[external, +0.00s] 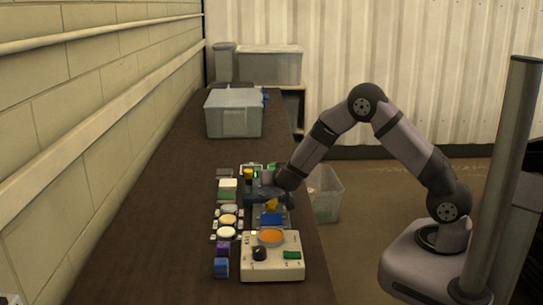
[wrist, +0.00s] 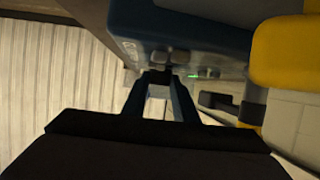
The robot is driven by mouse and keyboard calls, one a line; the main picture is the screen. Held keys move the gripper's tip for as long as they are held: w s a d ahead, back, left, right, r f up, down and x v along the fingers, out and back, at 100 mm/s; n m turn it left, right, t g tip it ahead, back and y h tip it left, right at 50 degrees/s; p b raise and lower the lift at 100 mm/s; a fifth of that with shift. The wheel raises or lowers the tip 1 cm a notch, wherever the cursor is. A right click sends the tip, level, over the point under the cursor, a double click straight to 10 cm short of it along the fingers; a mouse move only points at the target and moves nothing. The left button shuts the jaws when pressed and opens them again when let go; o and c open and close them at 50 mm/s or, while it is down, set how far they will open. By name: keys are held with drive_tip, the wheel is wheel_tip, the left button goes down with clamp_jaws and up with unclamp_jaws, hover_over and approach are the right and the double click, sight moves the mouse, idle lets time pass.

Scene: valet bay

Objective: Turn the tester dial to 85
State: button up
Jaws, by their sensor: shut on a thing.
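A dark blue device (external: 257,191) with a small green light stands among the row of things on the brown bench. In the wrist view its blue face (wrist: 185,28) fills the top, with grey knobs and a lit green mark. My gripper (external: 266,180) reaches it from the right in the external view. In the wrist view my gripper (wrist: 158,82) has its two blue fingers close together, shut on a small grey piece at the device's face, seemingly the dial (wrist: 158,90). The fingers and shadow hide the dial's pointer and any numbers, so its setting cannot be read.
A cream box (external: 285,268) with an orange disc, black knob and green button stands in front. Round pale discs (external: 227,221) and small blocks (external: 221,268) lie left. A grey bin (external: 233,115) stands farther back. The bench's left strip is clear.

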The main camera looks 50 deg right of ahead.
drive_tip(key=shift+w+a+r+m+g+h+p, duration=0.1)
drive_tip(key=shift+w+r+m+g+h+p, duration=0.2)
drive_tip(key=shift+m+h+p, duration=0.4)
drive_tip(key=shift+s+f, duration=0.15)
drive_tip(key=o, duration=1)
drive_tip(key=shift+o, duration=0.2)
drive_tip(key=shift+f, duration=0.1)
drive_tip(key=shift+b+v, duration=0.6)
drive_tip(key=shift+v, duration=3.1)
